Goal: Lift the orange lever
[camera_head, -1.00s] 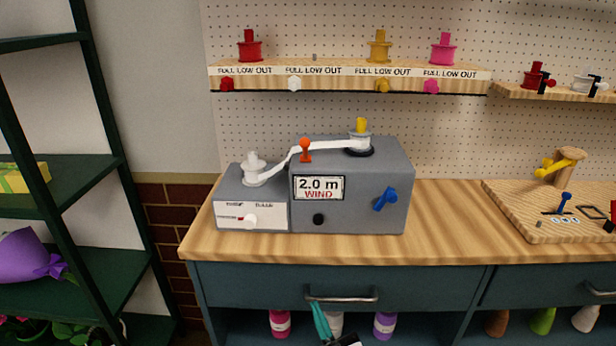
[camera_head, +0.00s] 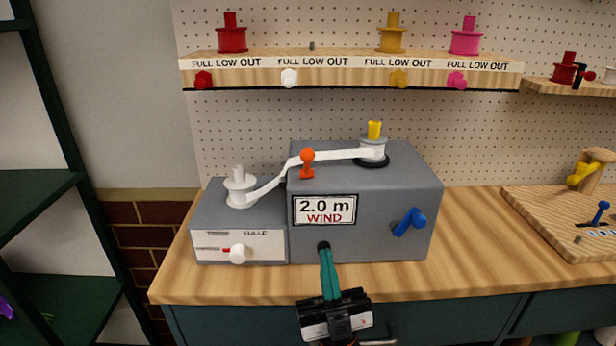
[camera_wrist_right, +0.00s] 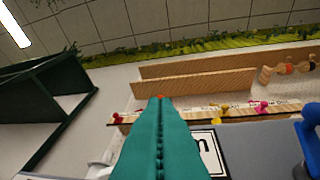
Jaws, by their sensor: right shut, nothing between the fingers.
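The orange lever (camera_head: 307,163) stands upright on the top front edge of the grey winding machine (camera_head: 400,185), beside the white ribbon (camera_head: 335,155). My right gripper (camera_head: 325,250) has teal fingers, shut and empty, pointing up in front of the machine's front face, below the "2.0 m WIND" label (camera_head: 325,209) and the lever. The fingertips overlap the black knob (camera_head: 323,244); I cannot tell whether they touch it. In the right wrist view the closed fingers (camera_wrist_right: 160,105) fill the middle, with a small orange spot at their tip. My left gripper is not in view.
A blue crank handle (camera_head: 410,222) sticks out on the machine's right front. A white knob (camera_head: 237,254) is on the smaller box at left. A shelf (camera_head: 350,72) with spools runs behind.

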